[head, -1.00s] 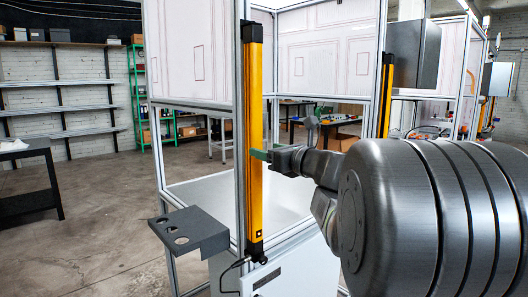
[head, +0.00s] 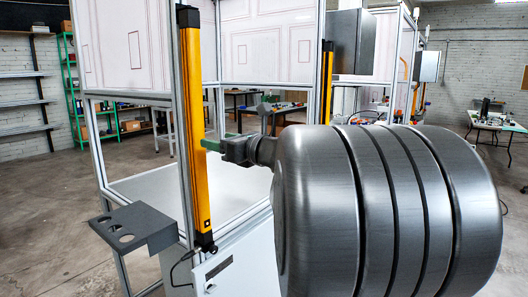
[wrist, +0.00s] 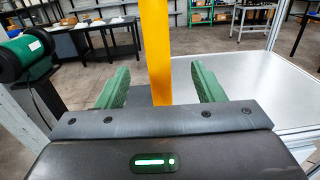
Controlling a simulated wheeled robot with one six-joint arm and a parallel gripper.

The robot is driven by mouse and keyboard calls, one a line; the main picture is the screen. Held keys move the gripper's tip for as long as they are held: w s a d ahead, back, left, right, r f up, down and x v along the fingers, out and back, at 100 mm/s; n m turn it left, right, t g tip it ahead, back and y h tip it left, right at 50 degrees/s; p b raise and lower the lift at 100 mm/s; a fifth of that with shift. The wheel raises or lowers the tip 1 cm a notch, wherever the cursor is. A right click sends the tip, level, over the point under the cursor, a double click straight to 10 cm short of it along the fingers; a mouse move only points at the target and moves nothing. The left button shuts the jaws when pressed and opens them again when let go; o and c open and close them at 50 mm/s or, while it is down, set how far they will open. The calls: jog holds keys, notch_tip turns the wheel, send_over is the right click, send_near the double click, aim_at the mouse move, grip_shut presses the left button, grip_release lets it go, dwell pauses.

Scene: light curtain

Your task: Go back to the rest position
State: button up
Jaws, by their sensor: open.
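My gripper (wrist: 157,88) is open in the wrist view, its two green fingers apart. The yellow light curtain bar (wrist: 157,50) shows upright between the fingers in that view; I cannot tell how far beyond the fingertips it is. In the head view the yellow bar (head: 194,130) stands upright along a metal frame post. My gripper (head: 211,145) is at the bar's right side there, about mid-height, partly hidden by my large grey arm link. Nothing is seen held in the fingers.
A grey bracket shelf with holes (head: 133,227) juts out left of the bar. A white enclosure base (head: 235,275) stands below it. A second yellow bar (head: 326,85) is farther back. Open concrete floor (head: 40,220) lies to the left.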

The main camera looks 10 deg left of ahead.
aim_at(201, 136)
jog(key=p+x, duration=0.1)
jog(key=x, duration=0.7)
jog(key=shift+s+a, duration=0.1)
jog(key=shift+a, duration=0.15)
jog(key=shift+d, duration=0.15)
